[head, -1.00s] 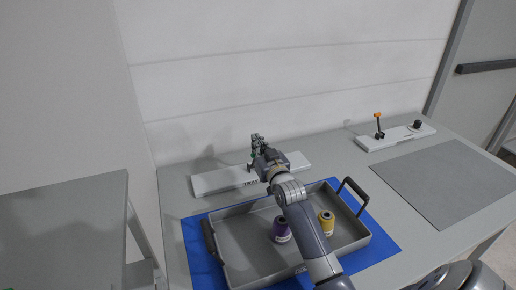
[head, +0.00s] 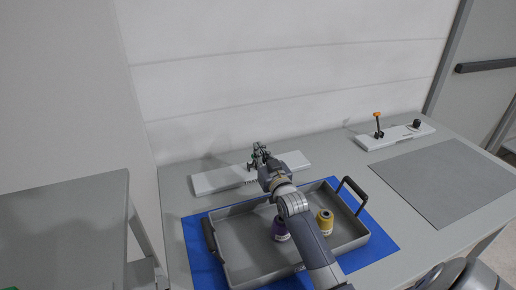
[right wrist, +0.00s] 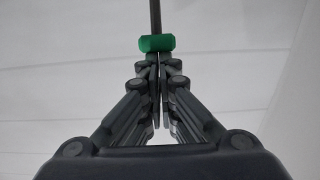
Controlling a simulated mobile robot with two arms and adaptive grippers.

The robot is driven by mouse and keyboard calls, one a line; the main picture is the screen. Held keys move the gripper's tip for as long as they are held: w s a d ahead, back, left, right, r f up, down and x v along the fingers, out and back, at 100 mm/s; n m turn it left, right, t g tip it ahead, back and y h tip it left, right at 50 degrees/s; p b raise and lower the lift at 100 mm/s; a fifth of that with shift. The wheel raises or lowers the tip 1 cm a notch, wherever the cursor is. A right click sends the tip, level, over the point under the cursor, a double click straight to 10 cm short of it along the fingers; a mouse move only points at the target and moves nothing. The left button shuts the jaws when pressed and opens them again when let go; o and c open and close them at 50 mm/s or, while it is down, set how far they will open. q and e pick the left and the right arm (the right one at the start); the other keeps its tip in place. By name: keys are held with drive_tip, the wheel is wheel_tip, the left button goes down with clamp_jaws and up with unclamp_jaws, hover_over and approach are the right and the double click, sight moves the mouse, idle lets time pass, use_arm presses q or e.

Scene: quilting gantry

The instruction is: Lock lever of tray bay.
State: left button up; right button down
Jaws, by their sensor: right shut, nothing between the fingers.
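The tray bay panel (head: 215,181) is a long white strip on the back of the table, with dark lettering partly covered by my arm. Its lever shows in the right wrist view as a dark rod (right wrist: 155,17) with a green grip (right wrist: 157,43). My right gripper (head: 258,152) is over the panel in the head view. In the right wrist view its fingers (right wrist: 159,62) are shut and empty, with their tips right at the green grip; I cannot tell whether they touch. The lever's base is hidden. My left gripper is not in view.
A grey tray (head: 236,262) with black handles stands on a blue mat (head: 203,268) below my right arm. It holds a purple spool (head: 280,230) and a yellow spool (head: 325,222). A second white panel (head: 397,138) with an orange-tipped lever (head: 378,124) stands at right, behind a grey mat (head: 445,182).

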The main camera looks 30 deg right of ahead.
drive_tip(key=shift+f, duration=0.4)
wheel_tip(320, 180, up, 11)
drive_tip(key=shift+f, duration=0.15)
